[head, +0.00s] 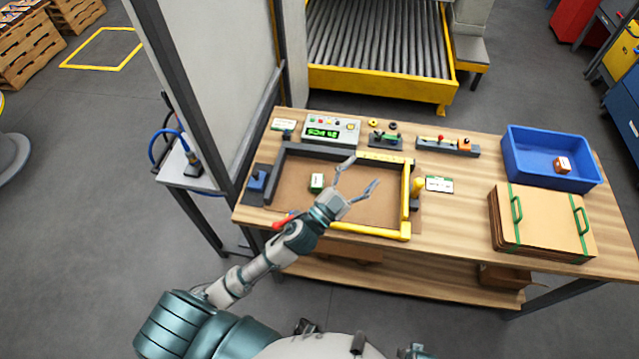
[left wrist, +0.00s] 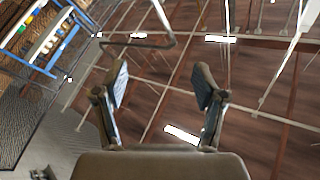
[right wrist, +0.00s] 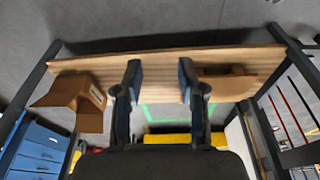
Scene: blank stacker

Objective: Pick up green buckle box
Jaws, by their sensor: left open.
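A small green and white box (head: 317,183), which looks like the green buckle box, sits on the brown board (head: 292,183) inside the fixture frame on the table. My left gripper (head: 363,171) is open and empty, just right of the box and apart from it, with its fingers pointing up and away. The left wrist view shows its spread fingers (left wrist: 162,78) against the ceiling, without the box. My right gripper (right wrist: 160,75) is open and empty in the right wrist view, facing the wooden shelf.
The fixture has dark walls and a yellow bar (head: 372,230) along the front. A control panel (head: 331,129) stands behind it. A blue bin (head: 552,157) holding a small orange-brown box (head: 562,165) and a cardboard stack (head: 543,222) stand at the right. A cardboard piece (right wrist: 75,100) is by the shelf.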

